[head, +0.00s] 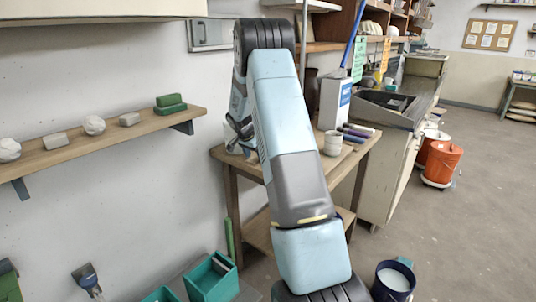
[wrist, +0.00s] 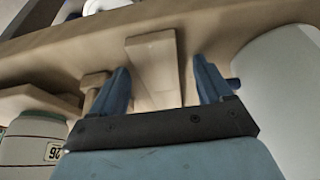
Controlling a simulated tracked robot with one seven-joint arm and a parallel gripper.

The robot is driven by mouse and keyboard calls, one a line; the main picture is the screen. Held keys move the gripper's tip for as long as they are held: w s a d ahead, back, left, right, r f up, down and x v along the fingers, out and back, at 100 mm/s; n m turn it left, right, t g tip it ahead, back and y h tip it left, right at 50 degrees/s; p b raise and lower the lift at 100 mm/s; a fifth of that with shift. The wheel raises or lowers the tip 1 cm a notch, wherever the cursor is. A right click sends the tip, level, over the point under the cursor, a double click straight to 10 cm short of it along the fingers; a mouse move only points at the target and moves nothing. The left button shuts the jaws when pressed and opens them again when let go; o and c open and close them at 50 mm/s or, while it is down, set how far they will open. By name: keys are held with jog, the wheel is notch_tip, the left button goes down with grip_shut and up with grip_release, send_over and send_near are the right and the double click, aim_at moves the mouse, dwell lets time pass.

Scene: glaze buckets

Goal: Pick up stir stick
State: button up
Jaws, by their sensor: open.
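A flat pale wooden piece that looks like the stir stick (wrist: 152,60) shows in the wrist view on the wooden tabletop, pointing toward the gripper. My gripper (wrist: 161,76) is open, with one blue finger on each side of it in the picture and a gap to both. I cannot tell how far above the stick the fingers are. In the head view my gripper (head: 240,135) is partly hidden behind my arm, over the left part of the small wooden table (head: 368,148). The stick cannot be made out there.
A large white rounded container (wrist: 285,95) stands close right of the fingers in the wrist view. A labelled jar (wrist: 35,138) and a wooden-handled tool (wrist: 95,85) are at left. In the head view, white cups (head: 333,142), markers (head: 356,132) and a white box (head: 334,103) occupy the table.

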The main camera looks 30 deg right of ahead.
jog(key=c, duration=1.4)
jog(key=shift+r, duration=0.1)
